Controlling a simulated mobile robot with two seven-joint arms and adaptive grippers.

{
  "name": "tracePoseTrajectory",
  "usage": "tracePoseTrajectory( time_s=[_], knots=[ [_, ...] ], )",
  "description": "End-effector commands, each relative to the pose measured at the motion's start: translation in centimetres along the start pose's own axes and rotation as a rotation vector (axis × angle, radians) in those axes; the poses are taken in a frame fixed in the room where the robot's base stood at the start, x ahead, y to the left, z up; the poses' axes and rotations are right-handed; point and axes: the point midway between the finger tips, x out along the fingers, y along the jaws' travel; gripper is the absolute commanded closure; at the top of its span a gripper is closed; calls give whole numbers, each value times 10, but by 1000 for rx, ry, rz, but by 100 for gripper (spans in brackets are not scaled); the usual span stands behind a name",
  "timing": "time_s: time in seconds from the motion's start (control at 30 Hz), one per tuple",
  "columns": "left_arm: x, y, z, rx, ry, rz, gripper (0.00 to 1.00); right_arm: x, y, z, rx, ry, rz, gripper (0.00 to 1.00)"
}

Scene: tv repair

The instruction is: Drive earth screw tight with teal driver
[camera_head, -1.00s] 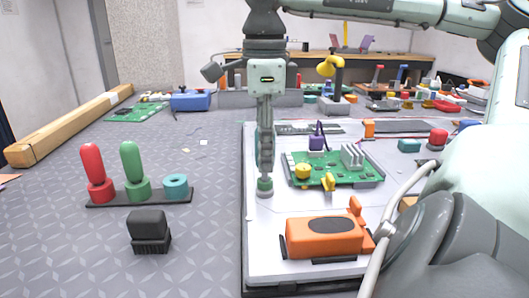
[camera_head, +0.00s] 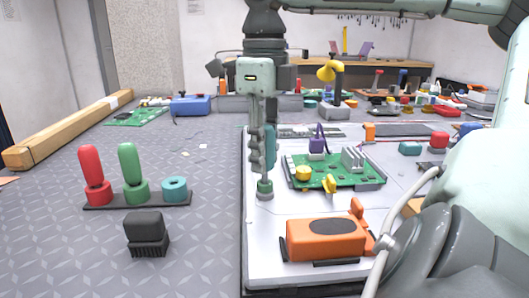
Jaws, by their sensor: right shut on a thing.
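My right gripper (camera_head: 262,165) points straight down over the left part of the white panel (camera_head: 290,215). It is shut on the teal driver (camera_head: 270,146), whose handle shows upright at the right side of the fingers. Below the fingertips, a short grey-green cylinder (camera_head: 265,190) stands on the panel, in line with the driver. The driver's tip and the earth screw cannot be made out separately there. The empty teal holder ring (camera_head: 175,188) is at the right end of the driver rack (camera_head: 137,200). My left gripper is not in view.
Red (camera_head: 93,165) and green (camera_head: 130,165) drivers stand in the rack. A black brush-like block (camera_head: 146,230) lies in front. A green circuit board (camera_head: 330,172) and an orange unit (camera_head: 325,238) lie close right of the gripper. The grey tabletop left of the panel is mostly clear.

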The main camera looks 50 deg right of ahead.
Motion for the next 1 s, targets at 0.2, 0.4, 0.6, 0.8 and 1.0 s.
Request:
tracePoseTrajectory(
  time_s=[0.2, 0.4, 0.6, 0.8, 1.0],
  knots=[
    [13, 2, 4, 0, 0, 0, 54, 0, -2, 1, 329, -5, -6, 100],
    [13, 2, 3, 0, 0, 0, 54, -2, -1, 1, 390, -5, -4, 100],
    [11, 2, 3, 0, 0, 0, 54, -3, -1, 1, 368, -6, -3, 100],
    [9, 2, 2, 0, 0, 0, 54, -2, -1, 1, 296, -6, -3, 100],
    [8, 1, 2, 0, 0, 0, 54, -2, -1, 1, 277, -4, -1, 100]
  ],
)
